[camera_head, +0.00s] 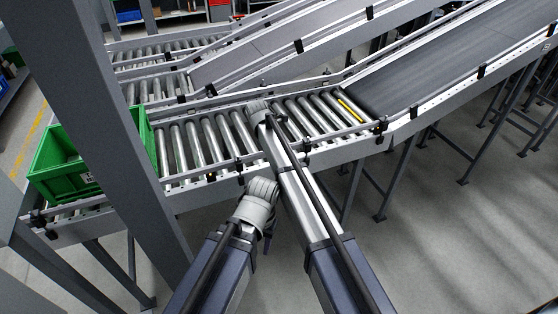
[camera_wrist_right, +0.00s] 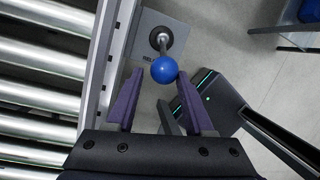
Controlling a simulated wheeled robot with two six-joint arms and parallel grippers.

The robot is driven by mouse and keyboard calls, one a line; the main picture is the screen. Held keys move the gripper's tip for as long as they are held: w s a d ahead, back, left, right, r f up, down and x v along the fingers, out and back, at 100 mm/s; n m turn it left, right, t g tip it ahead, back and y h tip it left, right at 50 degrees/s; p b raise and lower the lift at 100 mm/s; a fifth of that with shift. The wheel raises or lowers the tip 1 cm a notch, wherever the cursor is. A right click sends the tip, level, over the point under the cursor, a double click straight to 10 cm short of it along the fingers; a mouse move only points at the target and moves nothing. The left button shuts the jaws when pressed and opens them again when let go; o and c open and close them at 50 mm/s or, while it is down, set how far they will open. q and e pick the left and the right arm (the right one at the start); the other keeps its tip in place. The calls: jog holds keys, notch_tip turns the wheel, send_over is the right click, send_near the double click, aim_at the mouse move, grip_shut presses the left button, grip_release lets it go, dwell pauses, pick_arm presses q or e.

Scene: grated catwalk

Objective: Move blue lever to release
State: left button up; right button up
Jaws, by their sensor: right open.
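The blue lever's round knob (camera_wrist_right: 164,69) shows in the right wrist view, on a short grey rod with a dark round base. The base sits on a grey plate (camera_wrist_right: 150,38) with partly hidden lettering, beside the conveyor's side rail. My right gripper (camera_wrist_right: 160,75) is open, its two purple fingers to the left and right of the knob. The knob is at the fingertips, in the gap between them; I cannot tell whether either finger touches it. I cannot make out the lever in the head view, where arm links cover the middle. My left gripper does not show.
A roller conveyor (camera_head: 205,140) runs across the head view, joining a dark belt (camera_head: 430,65) at the upper right. A green crate (camera_head: 62,170) stands on its left end. A grey post (camera_head: 100,100) rises at left. Open floor lies at the lower right.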

jog(key=o, duration=0.3)
jog(key=shift+r, duration=0.15)
notch_tip(320, 180, up, 10)
jog(key=p, duration=1)
